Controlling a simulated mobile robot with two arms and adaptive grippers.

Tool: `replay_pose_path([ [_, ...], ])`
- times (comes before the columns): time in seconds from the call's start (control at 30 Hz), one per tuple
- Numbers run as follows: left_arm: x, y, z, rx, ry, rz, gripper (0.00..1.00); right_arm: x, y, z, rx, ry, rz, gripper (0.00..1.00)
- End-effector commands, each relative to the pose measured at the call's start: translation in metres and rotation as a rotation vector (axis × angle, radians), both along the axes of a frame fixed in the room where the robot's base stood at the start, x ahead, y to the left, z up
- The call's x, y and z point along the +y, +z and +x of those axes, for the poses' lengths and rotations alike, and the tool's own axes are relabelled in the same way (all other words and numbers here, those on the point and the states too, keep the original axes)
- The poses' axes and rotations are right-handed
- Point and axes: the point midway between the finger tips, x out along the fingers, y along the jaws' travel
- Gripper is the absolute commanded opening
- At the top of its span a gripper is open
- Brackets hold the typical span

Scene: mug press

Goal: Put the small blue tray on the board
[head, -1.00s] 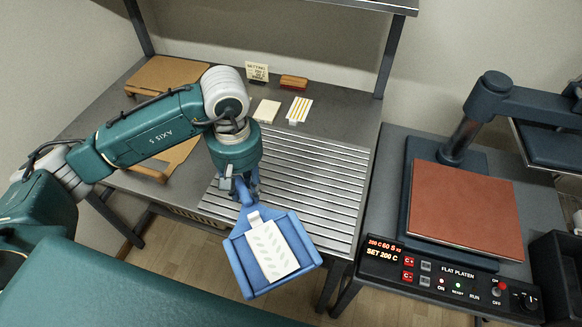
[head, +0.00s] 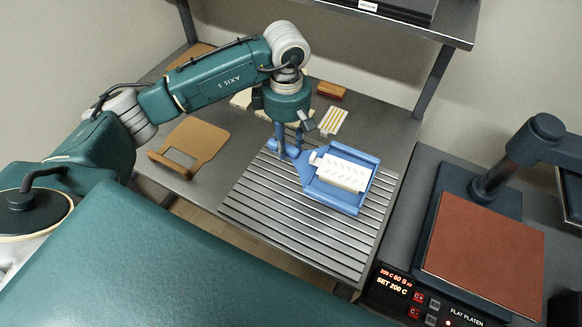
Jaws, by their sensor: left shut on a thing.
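The small blue tray (head: 334,200) is over the right part of the slatted metal rack (head: 262,223), with its handle toward the left. A white piece with a faint leaf pattern (head: 342,172) lies in the tray. My left gripper (head: 289,153) points down and is shut on the tray's handle. I cannot tell whether the tray touches the slats. A brown board (head: 203,138) with a cut-out lies on the table left of the rack. My right gripper is not in view.
A flat press with a red-brown plate (head: 485,250) and a control panel (head: 430,300) stands at the right. A shelf post (head: 438,80) rises at the back right.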

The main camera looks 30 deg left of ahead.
Motion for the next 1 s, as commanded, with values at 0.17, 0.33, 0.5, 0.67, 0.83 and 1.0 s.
replay_pose_path([
  [0.17, -0.001, -0.042, -0.001, 0.004, 0.001, -0.003, 0.00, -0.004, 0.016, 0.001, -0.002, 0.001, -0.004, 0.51],
  [0.33, -0.001, -0.067, 0.000, -0.001, 0.000, -0.002, 0.00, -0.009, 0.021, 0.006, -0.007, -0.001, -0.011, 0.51],
  [0.5, -0.001, -0.082, 0.000, 0.000, -0.002, -0.002, 0.00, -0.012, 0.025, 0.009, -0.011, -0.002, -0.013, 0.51],
  [0.67, -0.001, -0.106, 0.000, 0.000, -0.001, -0.003, 0.00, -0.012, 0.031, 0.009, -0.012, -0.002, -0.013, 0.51],
  [0.83, -0.001, -0.116, 0.001, -0.003, -0.002, -0.002, 0.00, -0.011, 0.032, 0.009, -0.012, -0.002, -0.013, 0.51],
  [1.0, 0.000, -0.117, 0.000, -0.002, -0.002, 0.000, 0.36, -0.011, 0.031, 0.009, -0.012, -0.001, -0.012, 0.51],
])
